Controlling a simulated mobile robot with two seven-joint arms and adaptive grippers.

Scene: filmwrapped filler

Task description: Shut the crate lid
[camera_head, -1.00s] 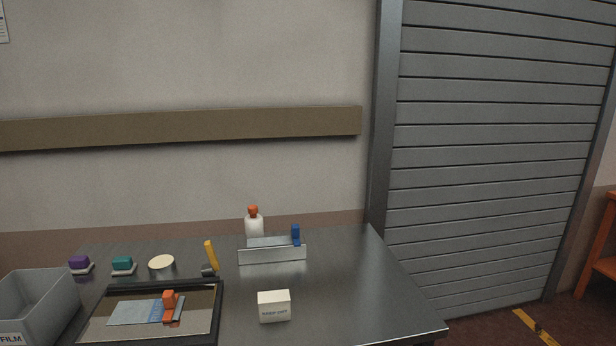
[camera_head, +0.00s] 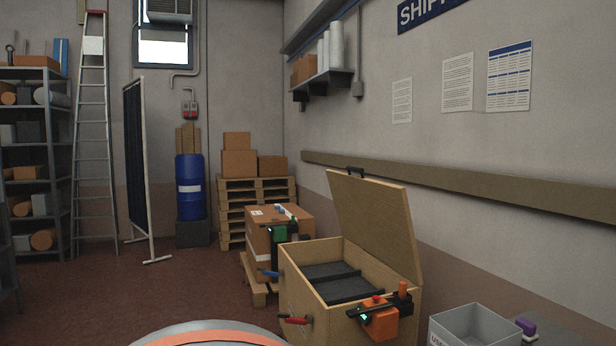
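The wooden crate (camera_head: 302,260) stands on the floor right of the middle, near the right wall. Its lid (camera_head: 375,222) is open, standing up along the crate's right side and leaning back a little. Dark padding with a divider (camera_head: 335,284) lies inside the crate. A red-handled item (camera_head: 295,320) and a blue-handled item (camera_head: 267,273) are at the crate's left side. An orange and black device (camera_head: 380,320) sits at its near end. Neither of my grippers is in view.
A cardboard box (camera_head: 293,212) with a green device (camera_head: 278,235) is just behind the crate. A grey bin (camera_head: 475,328) is at the lower right. Stacked pallets (camera_head: 230,212), a blue drum (camera_head: 190,188) and a folding screen (camera_head: 134,165) stand farther back. The left floor is open.

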